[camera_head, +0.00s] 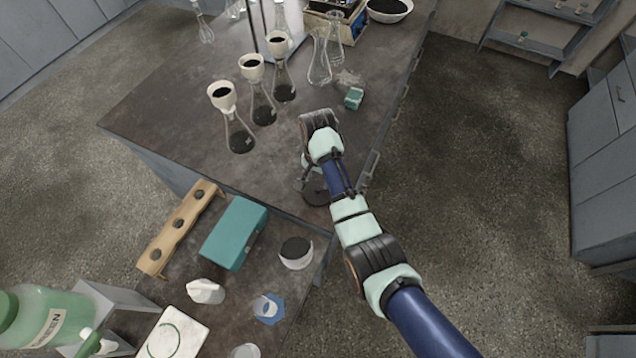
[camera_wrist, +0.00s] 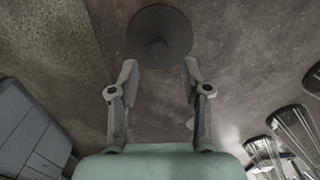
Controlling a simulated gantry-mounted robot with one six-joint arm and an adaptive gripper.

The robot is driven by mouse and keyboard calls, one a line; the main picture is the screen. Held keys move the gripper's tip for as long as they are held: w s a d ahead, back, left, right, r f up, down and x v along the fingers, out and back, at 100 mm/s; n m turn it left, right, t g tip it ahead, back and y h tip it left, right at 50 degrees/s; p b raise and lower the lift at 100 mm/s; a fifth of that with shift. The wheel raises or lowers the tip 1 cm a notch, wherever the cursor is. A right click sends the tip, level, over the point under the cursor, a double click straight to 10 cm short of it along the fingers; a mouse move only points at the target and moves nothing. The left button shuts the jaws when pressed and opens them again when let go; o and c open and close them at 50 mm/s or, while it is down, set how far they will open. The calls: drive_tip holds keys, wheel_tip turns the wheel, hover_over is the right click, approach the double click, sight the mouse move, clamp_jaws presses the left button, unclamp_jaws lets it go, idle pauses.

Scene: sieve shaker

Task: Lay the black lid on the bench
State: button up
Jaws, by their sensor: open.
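The black lid (camera_wrist: 158,37) is a flat dark disc with a small knob at its middle. In the wrist view it lies just beyond my fingertips, not between them. In the head view the lid (camera_head: 317,194) appears flat on the bench (camera_head: 190,112) near its front right corner, partly hidden by my arm. My gripper (camera_wrist: 160,72) is open and empty, its two fingers spread apart. In the head view my gripper (camera_head: 306,180) is just above and beside the lid, mostly hidden by my wrist.
Flasks with dark-filled funnels (camera_head: 252,88) stand left of my arm. A small teal block (camera_head: 354,98) and clear flasks (camera_head: 319,68) stand behind. Nearer are a teal box (camera_head: 234,233), a wooden rack (camera_head: 178,226) and a white, dark-topped container (camera_head: 296,258). Bare bench lies left of the lid.

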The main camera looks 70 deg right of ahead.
sight(318, 188)
wheel_tip(318, 188, up, 6)
drive_tip(key=p, duration=0.1)
idle(0.4)
drive_tip(key=w+a+r+n+t+h, duration=0.1)
drive_tip(key=w+a+r+n+t, duration=0.2)
drive_tip(key=w+a+n, duration=0.5)
drive_tip(key=w+a+r+n+t+h, duration=0.1)
drive_tip(key=w+a+r+t, duration=0.3)
drive_tip(key=a, duration=0.8)
drive_tip(key=s+a+r+n+t, duration=0.1)
drive_tip(key=a+r+n+t, duration=0.1)
drive_tip(key=a, duration=0.5)
drive_tip(key=s+a+r+n+t+y, duration=0.1)
drive_tip(key=s+a+r+n+t, duration=0.1)
drive_tip(key=a+r+n, duration=0.2)
drive_tip(key=s+a+r+n+t+y, duration=0.1)
drive_tip(key=a+r+n, duration=0.2)
drive_tip(key=a+r, duration=0.3)
drive_tip(key=a, duration=0.4)
drive_tip(key=shift+s+a+n+t, duration=0.15)
drive_tip(key=shift+a+n+t, duration=0.05)
drive_tip(key=shift+n+t, duration=0.2)
